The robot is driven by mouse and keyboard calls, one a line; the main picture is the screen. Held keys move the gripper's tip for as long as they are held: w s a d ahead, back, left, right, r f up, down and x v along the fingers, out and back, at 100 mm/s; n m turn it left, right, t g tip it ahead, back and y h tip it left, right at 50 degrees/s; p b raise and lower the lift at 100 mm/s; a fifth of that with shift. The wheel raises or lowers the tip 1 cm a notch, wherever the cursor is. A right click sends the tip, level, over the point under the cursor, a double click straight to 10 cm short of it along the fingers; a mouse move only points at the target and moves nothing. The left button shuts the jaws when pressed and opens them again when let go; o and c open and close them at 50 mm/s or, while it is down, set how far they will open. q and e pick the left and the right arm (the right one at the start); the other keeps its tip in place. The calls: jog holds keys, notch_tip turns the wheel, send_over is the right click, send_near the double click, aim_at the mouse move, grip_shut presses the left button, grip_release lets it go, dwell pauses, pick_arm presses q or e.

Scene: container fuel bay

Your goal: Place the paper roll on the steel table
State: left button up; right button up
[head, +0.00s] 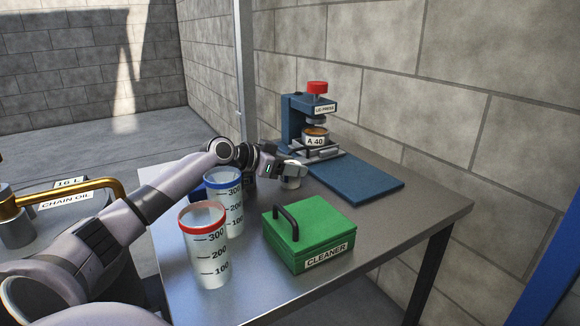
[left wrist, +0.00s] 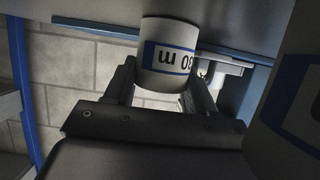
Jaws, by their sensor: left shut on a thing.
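The paper roll (left wrist: 166,57) is a white cylinder with a blue-framed label, seen between the two fingers in the left wrist view. My left gripper (left wrist: 162,90) is shut on it. I cannot tell whether the roll touches the tabletop. My right gripper is not in view.
A blue lid press (head: 294,116) with a blue mat (head: 355,178) stands behind. A green cleaner box (head: 310,232), a red-rimmed cup (head: 205,250) and a blue-rimmed cup (head: 228,208) stand nearer. The table's right part is clear. A concrete wall (head: 450,110) lies behind.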

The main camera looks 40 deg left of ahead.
pick_arm(q)
jog(key=o, duration=1)
jog(key=shift+f, duration=0.1)
jog(key=shift+o, duration=0.2)
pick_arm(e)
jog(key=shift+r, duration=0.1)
pick_arm(q)
jog(key=shift+p+v, duration=0.4)
jog(key=shift+v, duration=2.9)
jog(key=shift+p+v, duration=0.6)
jog(key=shift+v, duration=2.2)
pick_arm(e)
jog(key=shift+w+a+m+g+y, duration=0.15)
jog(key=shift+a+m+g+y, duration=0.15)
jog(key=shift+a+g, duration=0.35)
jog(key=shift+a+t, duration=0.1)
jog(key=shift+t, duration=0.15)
